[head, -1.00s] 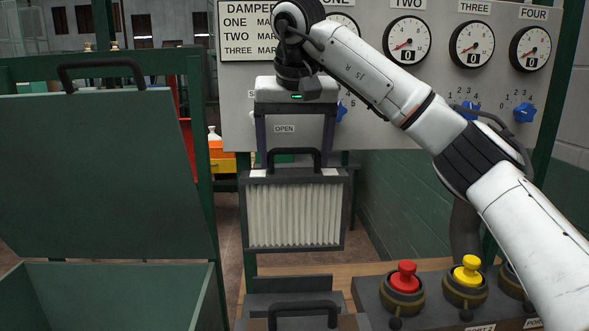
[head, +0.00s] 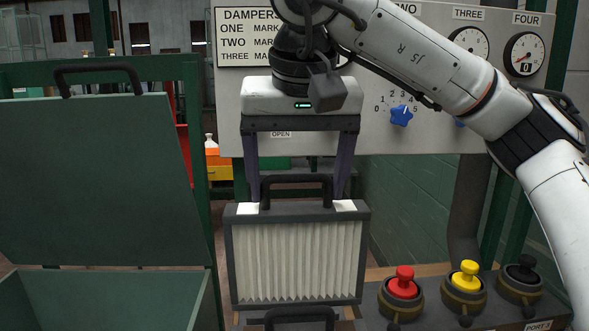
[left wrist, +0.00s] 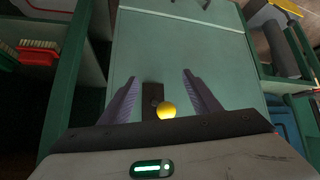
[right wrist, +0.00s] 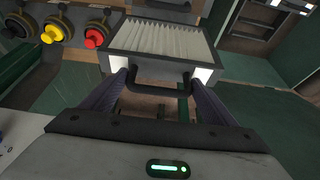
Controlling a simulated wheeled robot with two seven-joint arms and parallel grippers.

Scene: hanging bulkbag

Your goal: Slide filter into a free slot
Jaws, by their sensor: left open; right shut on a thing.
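The filter (head: 296,262) is a dark-framed panel with white pleats, hanging upright below my right gripper (head: 297,190). That gripper is shut on the filter's black top handle (head: 297,181), one finger at each end. The filter also shows in the right wrist view (right wrist: 160,40), beyond the fingers. Below it in the head view, another black handle (head: 300,314) shows at the bottom edge; the filter hides most of the dark unit around it, and I cannot make out a free slot. My left gripper (left wrist: 158,77) is open and empty over a green surface.
A green bin with a raised lid (head: 100,180) stands at left. Red (head: 403,284), yellow (head: 466,277) and black (head: 521,280) buttons stand close right of the filter. The gauge panel (head: 430,130) is behind. A yellow ball (left wrist: 166,110) shows between my left fingers.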

